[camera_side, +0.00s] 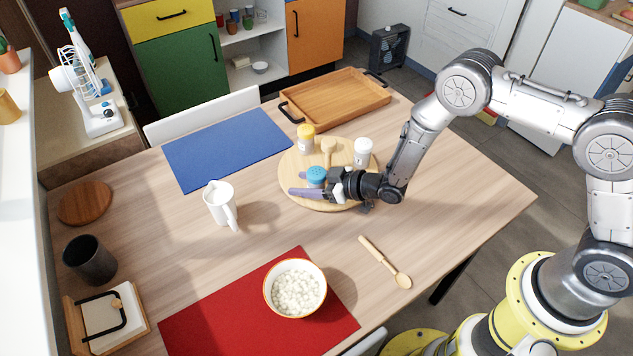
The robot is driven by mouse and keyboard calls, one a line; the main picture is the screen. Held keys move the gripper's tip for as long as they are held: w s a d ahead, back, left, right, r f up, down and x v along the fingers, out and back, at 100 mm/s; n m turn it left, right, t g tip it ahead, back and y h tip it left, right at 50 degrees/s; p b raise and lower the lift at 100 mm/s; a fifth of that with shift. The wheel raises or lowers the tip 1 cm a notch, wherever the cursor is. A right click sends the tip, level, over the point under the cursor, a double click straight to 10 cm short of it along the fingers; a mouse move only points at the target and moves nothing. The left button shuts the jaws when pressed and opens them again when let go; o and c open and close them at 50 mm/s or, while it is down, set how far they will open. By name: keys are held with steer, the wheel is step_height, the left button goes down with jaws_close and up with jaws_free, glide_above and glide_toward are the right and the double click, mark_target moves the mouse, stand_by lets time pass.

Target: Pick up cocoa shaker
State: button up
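A round wooden board (292,160) on the table carries several items. A shaker with a blue lid (316,175) stands near its front. A shaker with a yellow-orange lid (306,138) stands at its back left, and a white shaker (362,152) at its back right. I cannot tell which one holds cocoa. My gripper (304,183) reaches in from the right, low over the board, with its purple-grey fingers on either side of the blue-lidded shaker. The near finger and the gripper body hide its lower part. I cannot tell whether the fingers touch it.
A wooden handled piece (328,149) stands between the shakers. A wooden tray (340,97) lies behind the board. A white jug (219,203) stands left, a bowl of marshmallows (295,288) sits on a red mat (215,325), and a wooden spoon (385,262) lies in front.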

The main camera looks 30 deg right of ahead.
jaws_close()
steer(key=shift+r, duration=0.1)
